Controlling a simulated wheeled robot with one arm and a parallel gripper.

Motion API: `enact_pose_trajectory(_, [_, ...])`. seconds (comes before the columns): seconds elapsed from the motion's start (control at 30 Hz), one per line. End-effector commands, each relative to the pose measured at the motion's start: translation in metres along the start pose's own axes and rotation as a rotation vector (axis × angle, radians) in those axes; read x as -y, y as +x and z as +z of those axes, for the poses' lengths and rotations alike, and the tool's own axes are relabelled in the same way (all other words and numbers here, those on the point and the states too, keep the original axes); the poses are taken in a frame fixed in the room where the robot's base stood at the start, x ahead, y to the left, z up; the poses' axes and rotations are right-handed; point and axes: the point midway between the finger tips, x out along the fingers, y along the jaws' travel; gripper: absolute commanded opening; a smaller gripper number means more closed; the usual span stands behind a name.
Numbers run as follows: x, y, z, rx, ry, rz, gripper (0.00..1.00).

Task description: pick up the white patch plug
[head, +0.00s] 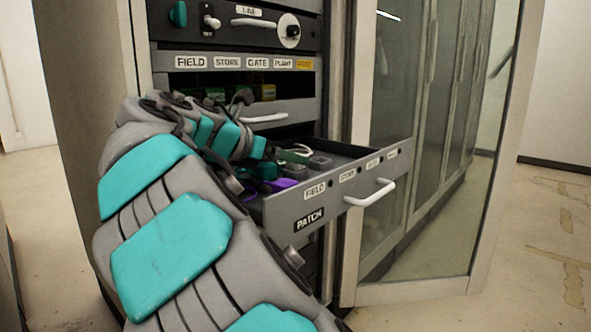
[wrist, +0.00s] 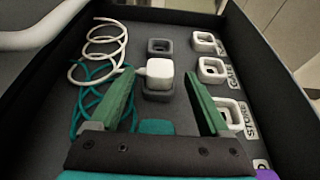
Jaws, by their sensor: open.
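The white patch plug (wrist: 159,70) is a small white block on a dark square holder (wrist: 157,95) in the drawer, with a coiled white cord (wrist: 100,40) running off to the left. In the wrist view my gripper (wrist: 160,76) is open, its two green fingers reaching to either side of the plug. A gap shows at the right finger; the left fingertip is close to the cord end, and I cannot tell if it touches. In the head view my arm hides most of the gripper, and I cannot make out the white plug there.
The open drawer (head: 290,211) has a white handle (head: 371,193) and a PATCH label. A teal plug (wrist: 156,127) and teal cord (wrist: 92,95) lie near the white one. An empty dark holder (wrist: 160,47) sits beyond. White square sockets (wrist: 211,70) line the right side. A purple plug (head: 284,184) sits in front.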

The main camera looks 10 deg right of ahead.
Motion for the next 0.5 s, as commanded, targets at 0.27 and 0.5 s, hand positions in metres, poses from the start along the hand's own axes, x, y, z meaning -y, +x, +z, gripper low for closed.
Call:
enact_pose_trajectory(0.27, [0.0002, 0.0141, -0.0004, -0.001, 0.000, -0.001, 0.80])
enact_pose_trajectory(0.5, [0.0001, 0.0138, -0.0004, -0.001, 0.000, 0.000, 0.60])
